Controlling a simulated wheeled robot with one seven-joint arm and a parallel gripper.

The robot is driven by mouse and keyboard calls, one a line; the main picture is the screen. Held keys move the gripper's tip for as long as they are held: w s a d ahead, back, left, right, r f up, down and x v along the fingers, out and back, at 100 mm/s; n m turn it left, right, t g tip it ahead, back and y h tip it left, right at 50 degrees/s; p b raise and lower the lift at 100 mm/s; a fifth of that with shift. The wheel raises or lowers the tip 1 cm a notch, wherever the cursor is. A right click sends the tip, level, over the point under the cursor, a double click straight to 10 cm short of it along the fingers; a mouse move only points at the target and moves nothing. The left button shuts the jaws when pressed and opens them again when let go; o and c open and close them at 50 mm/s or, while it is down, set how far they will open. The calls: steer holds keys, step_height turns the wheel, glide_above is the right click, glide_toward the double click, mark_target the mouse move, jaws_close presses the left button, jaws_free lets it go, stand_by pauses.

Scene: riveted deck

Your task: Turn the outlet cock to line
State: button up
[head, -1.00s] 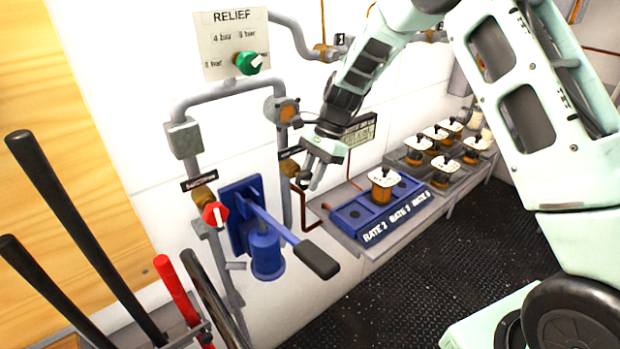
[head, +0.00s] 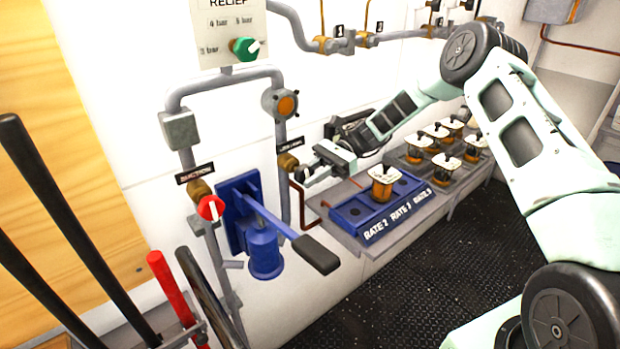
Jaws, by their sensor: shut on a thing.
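The outlet cock's brass body (head: 287,161) is on the right-hand vertical pipe, just below a small black label (head: 291,144) too small to read surely. My gripper (head: 302,175) reaches in from the right, right at the cock. It is shut on the cock's handle, which the fingers largely hide. I cannot tell which way the handle points. The suction cock with a red knob (head: 211,208) and white pointer is on the left pipe, under the SUCTION label (head: 195,173).
A blue hand pump (head: 263,250) with a lever (head: 315,254) juts out below the cock. A blue RATE tray (head: 357,214) holds a jar on the shelf; several jars stand beyond. The green relief knob (head: 245,48) is above. Long handles (head: 70,225) stand at left.

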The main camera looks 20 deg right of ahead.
steer(key=shift+f+g+y+b, duration=0.15)
steer(key=shift+g+y+b, duration=0.35)
steer(key=shift+y, duration=0.5)
steer(key=o, duration=1)
steer(key=b+v, duration=0.6)
steer(key=v, duration=1.1)
steer(key=shift+d+f, duration=0.2)
